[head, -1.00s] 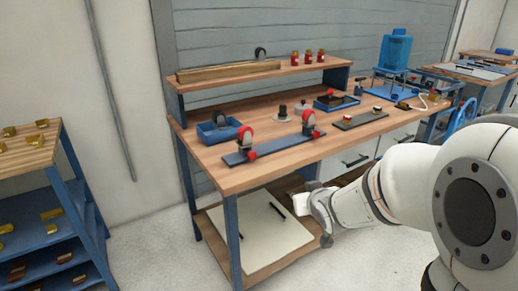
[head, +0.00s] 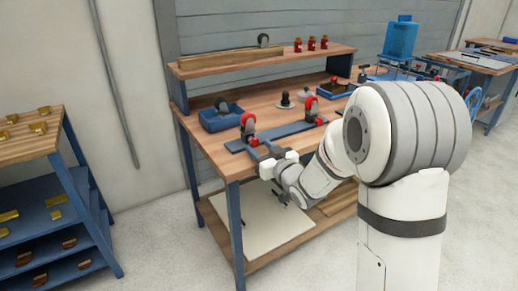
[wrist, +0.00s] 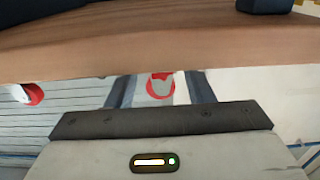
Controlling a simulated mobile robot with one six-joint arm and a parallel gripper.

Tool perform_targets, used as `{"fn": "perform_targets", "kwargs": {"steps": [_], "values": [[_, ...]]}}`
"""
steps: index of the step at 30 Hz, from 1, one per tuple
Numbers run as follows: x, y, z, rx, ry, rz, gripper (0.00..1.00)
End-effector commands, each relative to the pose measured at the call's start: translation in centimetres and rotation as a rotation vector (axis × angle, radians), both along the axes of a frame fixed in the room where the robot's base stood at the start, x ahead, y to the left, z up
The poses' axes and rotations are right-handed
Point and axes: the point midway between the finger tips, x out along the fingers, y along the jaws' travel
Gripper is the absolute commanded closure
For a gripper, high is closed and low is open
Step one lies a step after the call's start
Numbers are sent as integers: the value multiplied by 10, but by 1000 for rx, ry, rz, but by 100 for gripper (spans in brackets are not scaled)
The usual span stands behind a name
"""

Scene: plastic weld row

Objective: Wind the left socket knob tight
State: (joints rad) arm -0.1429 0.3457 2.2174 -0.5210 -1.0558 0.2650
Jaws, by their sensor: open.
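The left socket (head: 247,122) stands upright on a blue bar (head: 288,130) near the front edge of the bench, with a dark round part and red parts. Its red knob (head: 253,141) sits low on the front side. My gripper (head: 264,154) is at the bench's front edge, just before this knob. In the wrist view, a red knob with a pale middle (wrist: 160,87) shows between my open fingers (wrist: 160,90). Contact cannot be told.
The wooden bench edge (wrist: 150,50) crosses the wrist view close to my fingers. A blue tray (head: 221,117) stands behind the left socket. A shelf with red bottles (head: 311,43) is at the back. A blue rack (head: 60,190) stands at the left.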

Motion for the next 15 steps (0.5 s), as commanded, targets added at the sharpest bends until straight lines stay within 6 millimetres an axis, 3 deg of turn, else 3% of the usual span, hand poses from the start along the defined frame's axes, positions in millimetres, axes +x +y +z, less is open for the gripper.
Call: {"fn": "perform_targets", "kwargs": {"steps": [4,13,15], "values": [[10,7,0,1,-1,0,52],[12,9,0,0,0,0,52],[12,9,0,0,0,0,58]]}}
